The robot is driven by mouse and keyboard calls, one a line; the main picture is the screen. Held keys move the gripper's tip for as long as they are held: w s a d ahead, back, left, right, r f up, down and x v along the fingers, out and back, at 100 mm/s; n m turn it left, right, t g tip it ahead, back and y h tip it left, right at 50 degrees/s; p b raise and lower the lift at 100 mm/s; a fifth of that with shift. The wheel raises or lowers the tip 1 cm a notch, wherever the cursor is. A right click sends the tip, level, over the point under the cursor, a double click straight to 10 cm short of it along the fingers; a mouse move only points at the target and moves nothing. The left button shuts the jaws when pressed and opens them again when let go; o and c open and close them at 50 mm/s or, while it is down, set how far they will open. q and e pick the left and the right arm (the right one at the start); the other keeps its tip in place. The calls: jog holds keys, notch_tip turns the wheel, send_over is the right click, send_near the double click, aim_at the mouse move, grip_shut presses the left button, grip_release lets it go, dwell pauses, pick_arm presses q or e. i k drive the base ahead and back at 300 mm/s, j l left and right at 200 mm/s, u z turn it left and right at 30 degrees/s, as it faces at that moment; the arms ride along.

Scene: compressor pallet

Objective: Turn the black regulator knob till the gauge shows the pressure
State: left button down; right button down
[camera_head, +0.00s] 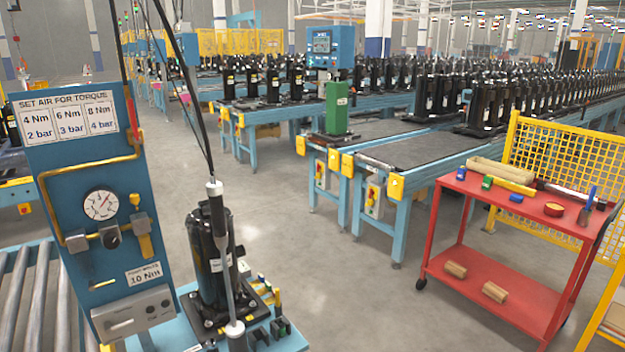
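The blue air panel (70,190) stands at the left, leaning slightly in the picture. Its round white gauge (101,204) has a thin needle; the exact reading is too small to tell. The black regulator knob (111,238) sits below the gauge, between grey fittings on the yellow pipe. A chart (71,119) at the top pairs 4 Nm with 2 bar, 6 Nm with 3 bar and 8 Nm with 4 bar. A lower label (144,273) seems to read 10 Nm. Neither of my grippers is in view, and nothing touches the knob.
A black compressor (205,265) stands on a pallet right of the panel, with a cable-hung tool (222,240) in front of it. Rollers (22,300) lie at the lower left. A red cart (500,255) stands at the right. The floor between is clear.

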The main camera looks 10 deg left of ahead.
aim_at(111, 240)
jog(key=u, duration=1.55)
